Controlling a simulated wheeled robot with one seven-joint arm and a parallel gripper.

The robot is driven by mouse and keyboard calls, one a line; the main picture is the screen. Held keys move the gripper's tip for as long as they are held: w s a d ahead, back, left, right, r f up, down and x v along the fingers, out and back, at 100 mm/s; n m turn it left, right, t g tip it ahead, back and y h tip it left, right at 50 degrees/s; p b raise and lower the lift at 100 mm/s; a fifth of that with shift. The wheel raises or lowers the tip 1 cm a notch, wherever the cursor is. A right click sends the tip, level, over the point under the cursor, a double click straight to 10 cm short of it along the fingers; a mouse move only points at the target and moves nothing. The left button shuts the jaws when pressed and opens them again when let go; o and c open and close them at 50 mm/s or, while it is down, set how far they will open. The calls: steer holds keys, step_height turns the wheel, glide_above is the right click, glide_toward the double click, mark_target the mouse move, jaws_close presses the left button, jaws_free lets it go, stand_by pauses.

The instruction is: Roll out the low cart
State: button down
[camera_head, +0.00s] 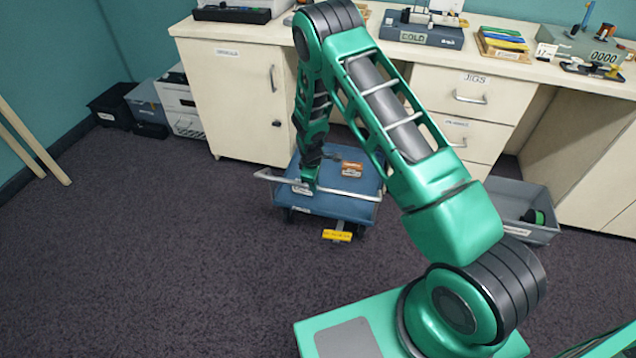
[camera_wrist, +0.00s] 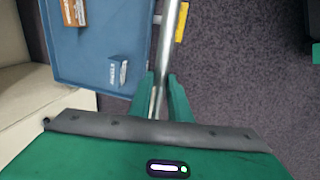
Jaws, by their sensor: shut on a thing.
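The low cart (camera_head: 338,205) is a blue flat platform on small wheels, standing on the dark carpet in front of the cream workbench. A pale metal push bar (camera_head: 345,192) runs along its near side, with a yellow tag (camera_head: 337,235) below it. In the wrist view the blue deck (camera_wrist: 88,52) lies at the upper left and the bar (camera_wrist: 168,45) runs down between my fingers. My gripper (camera_wrist: 162,92) is shut on the bar. In the head view my gripper (camera_head: 309,180) is at the bar, partly hidden by my own arm.
An orange-brown box (camera_head: 351,169) and a small labelled block (camera_wrist: 118,72) sit on the deck. A grey bin (camera_head: 528,210) with a green item stands to the right. Cabinets (camera_head: 235,100) stand behind. Carpet (camera_head: 150,260) is clear at the left and front. Poles (camera_head: 32,140) lean far left.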

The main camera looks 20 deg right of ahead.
steer(key=shift+s+d, duration=0.1)
steer(key=shift+d, duration=0.1)
steer(key=c, duration=1.6)
jaws_free()
steer(key=shift+c, duration=0.2)
step_height(320, 180, up, 10)
steer(key=s+a, duration=0.1)
steer(key=shift+s+a+r, duration=0.15)
steer(key=shift+s+r, duration=0.1)
